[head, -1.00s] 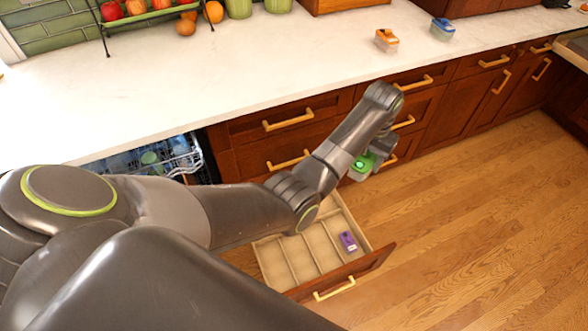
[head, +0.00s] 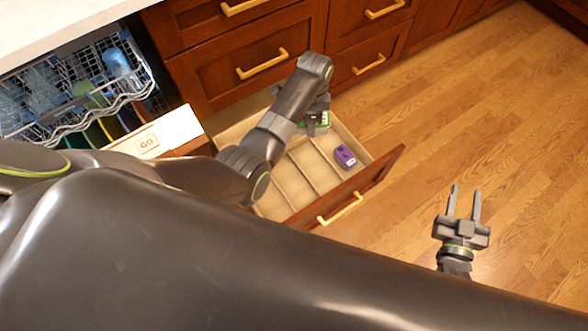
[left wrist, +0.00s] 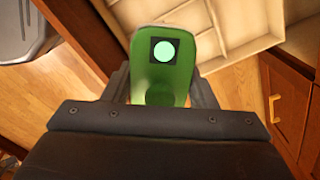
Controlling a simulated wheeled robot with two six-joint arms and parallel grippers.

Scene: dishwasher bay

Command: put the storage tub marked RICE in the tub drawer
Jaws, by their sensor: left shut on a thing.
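A green-lidded tub (head: 316,124) is held by my left gripper (head: 317,112), over the back right part of the open tub drawer (head: 359,138) in the head view. In the left wrist view the green tub (left wrist: 165,85) sits between the two fingers, its lid with a dark square and pale green disc. No RICE marking is readable. The drawer (left wrist: 232,38) shows beyond it, with dividers. I cannot tell the tub's height above the drawer floor. My right gripper (head: 465,190) is open and empty over the floor at the right.
A purple tub (head: 345,156) lies in the drawer's right compartment. The drawer's other visible compartments look empty, though my left arm hides part of them. An open dishwasher rack with dishes (head: 90,95) is at the left. Closed drawers (head: 255,50) stand behind.

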